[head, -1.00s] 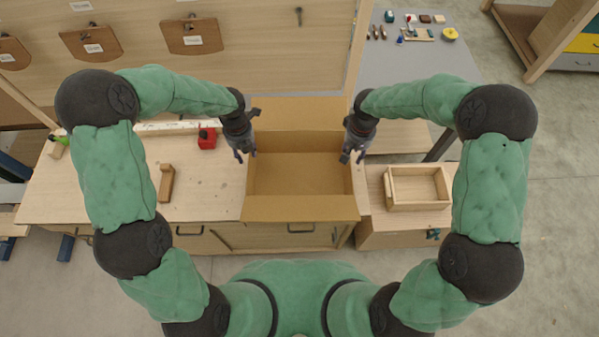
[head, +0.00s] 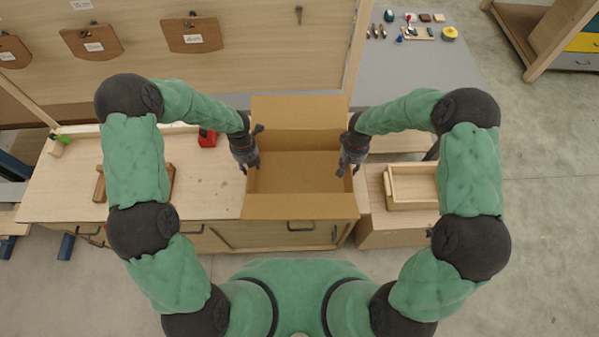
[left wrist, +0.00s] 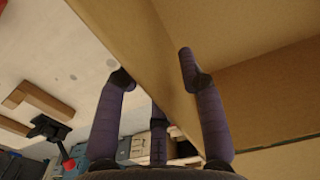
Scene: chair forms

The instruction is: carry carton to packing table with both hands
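The open, empty brown carton (head: 300,206) stands on the wooden workbench, flaps folded out. My left gripper (head: 247,165) is at its left wall. In the left wrist view the fingers (left wrist: 155,95) are spread astride the carton wall (left wrist: 140,62), one inside and the others outside, with gaps still showing. My right gripper (head: 346,168) is at the right wall, its fingers apart across the wall's top edge; its contact with the cardboard is too small to tell. A grey table (head: 420,75) stands behind to the right; I cannot tell whether it is the packing table.
The workbench (head: 205,195) bears a red item (head: 207,138) and a wooden piece left of the carton. A shallow wooden tray (head: 412,203) sits close right of the carton. Small items lie at the grey table's far end; its near part is clear. Open floor lies right.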

